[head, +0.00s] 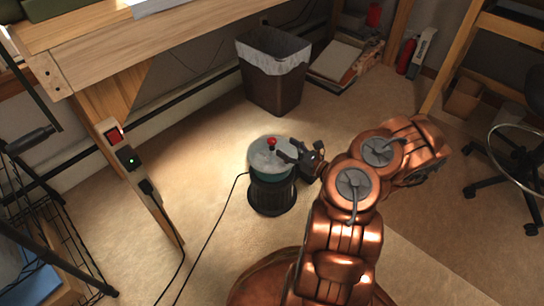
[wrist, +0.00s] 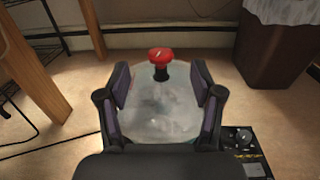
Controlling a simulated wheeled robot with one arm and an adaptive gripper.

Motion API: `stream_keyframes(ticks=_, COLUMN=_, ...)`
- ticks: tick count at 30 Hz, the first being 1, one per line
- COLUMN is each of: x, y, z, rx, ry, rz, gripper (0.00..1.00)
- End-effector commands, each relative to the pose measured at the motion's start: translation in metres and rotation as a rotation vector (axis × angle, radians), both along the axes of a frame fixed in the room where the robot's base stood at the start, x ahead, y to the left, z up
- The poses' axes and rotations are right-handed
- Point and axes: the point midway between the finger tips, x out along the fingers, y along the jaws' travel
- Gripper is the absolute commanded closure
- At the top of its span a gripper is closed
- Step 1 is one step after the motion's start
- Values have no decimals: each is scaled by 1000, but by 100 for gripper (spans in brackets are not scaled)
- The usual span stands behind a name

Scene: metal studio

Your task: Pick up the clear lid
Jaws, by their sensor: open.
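The clear lid (head: 268,155) is a round, see-through disc with a red knob (head: 271,142) on top. It sits on a dark round pot-like base (head: 271,192) on the floor. In the wrist view the lid (wrist: 160,112) lies between and beyond my fingers, with the red knob (wrist: 161,56) standing up at its far side. My gripper (wrist: 160,85) is open, with one finger to the left and one to the right of the knob line. In the head view my gripper (head: 290,154) reaches over the lid's right side. I cannot tell whether the fingers touch the lid.
A lined waste bin (head: 274,85) stands behind the lid. A wooden workbench (head: 150,45) is at the upper left, with its leg and a power cord nearby. A wire rack (head: 55,230) is at left and a stool (head: 520,150) at right. Carpet around the base is mostly free.

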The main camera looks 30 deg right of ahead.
Motion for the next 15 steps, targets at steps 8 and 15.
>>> stream_keyframes(ticks=8, x=23, y=7, z=-3, rx=0, ry=1, rz=2, gripper=34)
stream_keyframes(ticks=15, x=49, y=16, z=-12, rx=-2, ry=0, rz=5, gripper=34)
